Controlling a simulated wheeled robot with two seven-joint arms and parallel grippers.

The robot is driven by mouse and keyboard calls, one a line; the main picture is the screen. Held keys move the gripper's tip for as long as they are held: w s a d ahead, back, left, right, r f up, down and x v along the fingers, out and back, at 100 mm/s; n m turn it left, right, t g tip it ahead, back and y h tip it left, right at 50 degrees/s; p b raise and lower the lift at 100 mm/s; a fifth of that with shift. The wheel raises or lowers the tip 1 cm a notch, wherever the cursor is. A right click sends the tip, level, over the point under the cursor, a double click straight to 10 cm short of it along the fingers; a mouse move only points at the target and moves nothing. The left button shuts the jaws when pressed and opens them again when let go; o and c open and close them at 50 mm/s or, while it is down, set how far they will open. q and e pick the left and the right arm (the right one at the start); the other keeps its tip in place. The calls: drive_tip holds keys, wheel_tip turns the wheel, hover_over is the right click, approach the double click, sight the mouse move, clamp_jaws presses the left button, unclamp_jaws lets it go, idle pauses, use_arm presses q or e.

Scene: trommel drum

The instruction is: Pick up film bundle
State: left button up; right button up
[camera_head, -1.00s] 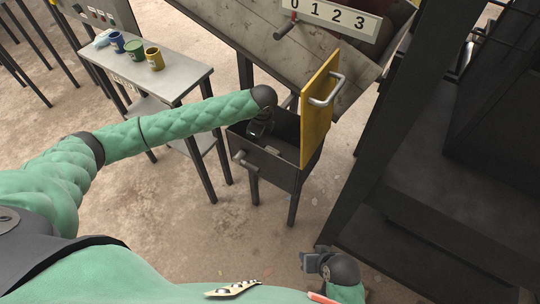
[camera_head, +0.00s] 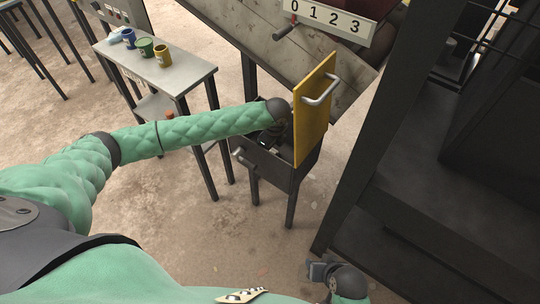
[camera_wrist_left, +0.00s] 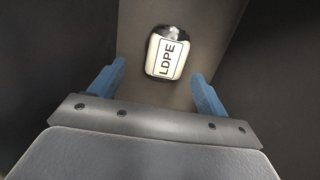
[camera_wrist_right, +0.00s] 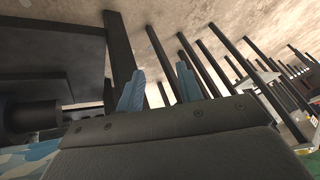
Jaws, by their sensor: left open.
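The film bundle (camera_wrist_left: 167,56) is a small white block with dark edges and an "LDPE" label, in the left wrist view. It lies on the grey-brown floor of the dark metal box (camera_head: 277,166). In the head view my arm and the box walls hide it. My left gripper (camera_wrist_left: 155,78) is open above the bundle, one blue finger to each side of it. Touching is not visible. In the head view the left gripper (camera_head: 270,136) points down into the box. My right gripper (camera_wrist_right: 160,70) is open and empty, low at the bottom of the head view (camera_head: 320,271), away from the box.
A yellow panel with a handle (camera_head: 313,110) stands upright at the box's right side. A sloped chute with a "0 1 2 3" plate (camera_head: 327,17) is behind. A table (camera_head: 170,72) with mugs is at left. Dark machinery (camera_head: 430,190) fills the right.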

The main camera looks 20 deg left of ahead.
use_arm(q)
drive_tip(key=shift+w+a+f, duration=0.2)
drive_tip(key=shift+f, duration=0.7)
drive_tip(key=shift+w+a+f, duration=0.15)
drive_tip(key=shift+w+f, duration=0.05)
drive_tip(key=shift+f, duration=0.65)
drive_tip(key=shift+w+a+f, duration=0.2)
drive_tip(key=shift+f, duration=0.7)
use_arm(e)
drive_tip(key=shift+s+d+r, duration=0.1)
drive_tip(key=shift+r, duration=0.6)
drive_tip(key=shift+s+d+r, duration=0.1)
drive_tip(key=shift+r, duration=0.55)
use_arm(q)
drive_tip(key=shift+p, duration=0.3)
use_arm(e)
drive_tip(key=shift+f, duration=0.1)
use_arm(q)
drive_tip(key=shift+f, duration=0.15)
use_arm(e)
drive_tip(key=shift+r, duration=0.3)
use_arm(q)
drive_tip(key=shift+p, duration=0.3)
drive_tip(key=shift+c, duration=0.5)
drive_tip(key=c, duration=0.9)
